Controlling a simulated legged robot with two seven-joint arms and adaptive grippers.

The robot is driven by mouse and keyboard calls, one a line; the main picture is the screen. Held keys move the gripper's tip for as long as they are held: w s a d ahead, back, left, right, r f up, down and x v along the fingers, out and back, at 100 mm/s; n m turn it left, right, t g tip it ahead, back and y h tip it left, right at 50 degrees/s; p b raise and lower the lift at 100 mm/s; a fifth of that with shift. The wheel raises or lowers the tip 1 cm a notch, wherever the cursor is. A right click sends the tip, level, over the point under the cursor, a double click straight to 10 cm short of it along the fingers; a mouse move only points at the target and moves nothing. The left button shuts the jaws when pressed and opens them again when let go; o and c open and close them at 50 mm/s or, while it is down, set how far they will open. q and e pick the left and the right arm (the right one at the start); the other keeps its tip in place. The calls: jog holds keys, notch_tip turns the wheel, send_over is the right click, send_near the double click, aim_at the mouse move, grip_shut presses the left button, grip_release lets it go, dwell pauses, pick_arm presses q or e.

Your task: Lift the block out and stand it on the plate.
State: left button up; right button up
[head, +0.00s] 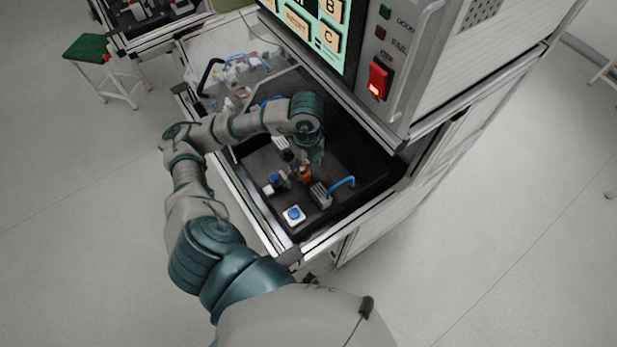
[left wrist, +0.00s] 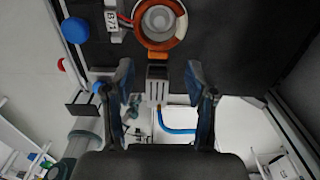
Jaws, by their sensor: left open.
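My left gripper (head: 311,160) hangs over the black tray, pointing down; its fingers are small and partly hidden in the head view. In the left wrist view the two fingers (left wrist: 160,85) are apart and nothing is held. A grey slotted block (head: 320,195) stands in the tray beside a blue curved tube (head: 343,183). In the left wrist view the block (left wrist: 157,80) appears between the fingertips; I cannot tell its depth. An orange ring-shaped part (head: 305,174) is close to the gripper; it also shows in the left wrist view (left wrist: 160,22). I cannot identify a plate for certain. My right gripper is not in view.
A white box with a blue button (head: 293,215) sits near the tray's front corner. A small blue-and-white part (head: 275,181) lies to its left. A tall test cabinet (head: 410,65) with a lit red switch stands behind the tray. The black tray surface (head: 365,160) at right is clear.

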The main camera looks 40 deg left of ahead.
aim_at(308, 175)
pick_arm(q)
jog(key=shift+s+a+f, duration=0.2)
jog(key=shift+a+f, duration=0.35)
jog(key=shift+f, duration=0.1)
jog(key=f, duration=0.1)
jog(key=d+f, duration=0.1)
jog(key=f, duration=0.1)
jog(key=d+f, duration=0.1)
jog(key=shift+w+f, duration=0.1)
jog(key=shift+f, duration=0.05)
jog(key=shift+d+f, duration=0.1)
jog(key=shift+d, duration=0.15)
jog(key=shift+a+f, duration=0.15)
jog(key=shift+a, duration=0.65)
jog(key=c, duration=0.7)
jog(key=o, duration=0.7)
jog(key=shift+d, duration=0.35)
jog(key=shift+r, duration=0.2)
